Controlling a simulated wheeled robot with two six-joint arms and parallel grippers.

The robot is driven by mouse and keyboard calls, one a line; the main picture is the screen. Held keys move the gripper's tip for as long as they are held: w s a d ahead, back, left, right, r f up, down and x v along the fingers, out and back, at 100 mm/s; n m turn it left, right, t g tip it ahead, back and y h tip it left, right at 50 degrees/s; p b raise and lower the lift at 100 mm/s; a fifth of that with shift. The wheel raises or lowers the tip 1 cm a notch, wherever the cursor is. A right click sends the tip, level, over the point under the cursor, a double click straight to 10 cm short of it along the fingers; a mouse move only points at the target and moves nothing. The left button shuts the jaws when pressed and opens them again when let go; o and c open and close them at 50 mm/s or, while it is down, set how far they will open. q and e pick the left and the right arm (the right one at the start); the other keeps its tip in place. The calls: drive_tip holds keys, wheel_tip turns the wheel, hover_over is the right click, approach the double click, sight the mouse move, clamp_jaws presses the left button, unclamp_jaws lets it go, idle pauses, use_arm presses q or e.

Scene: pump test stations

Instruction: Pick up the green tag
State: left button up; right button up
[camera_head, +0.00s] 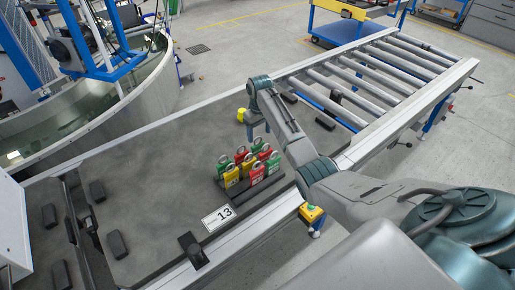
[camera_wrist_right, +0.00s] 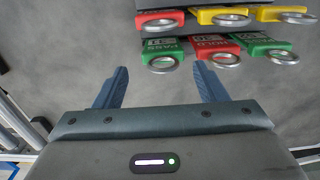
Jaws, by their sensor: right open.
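My right gripper (camera_wrist_right: 163,75) is open and empty, apart from the tags. In the head view it (camera_head: 257,128) is behind the cluster. My left gripper is not in view.
Red tags (camera_head: 257,174) and yellow tags (camera_head: 231,178) stand close beside the green ones. A plate marked 13 (camera_head: 217,217) is in front. A small yellow block (camera_head: 241,115) is behind. A roller conveyor (camera_head: 370,80) adjoins at upper right. The table left of the tags is mostly clear.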

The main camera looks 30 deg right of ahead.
sight(258, 137)
drive_tip(key=shift+w+f, duration=0.1)
drive_tip(key=shift+f, duration=0.25)
drive_tip(key=f, duration=0.2)
drive_tip(key=f+p, duration=0.1)
drive_tip(key=f, duration=0.2)
drive_tip(key=shift+w+a, duration=0.1)
drive_tip(key=shift+a, duration=0.1)
drive_tip(key=shift+f, duration=0.1)
drive_tip(key=shift+c, duration=0.4)
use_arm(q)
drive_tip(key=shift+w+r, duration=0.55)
use_arm(e)
drive_tip(key=c, duration=0.7)
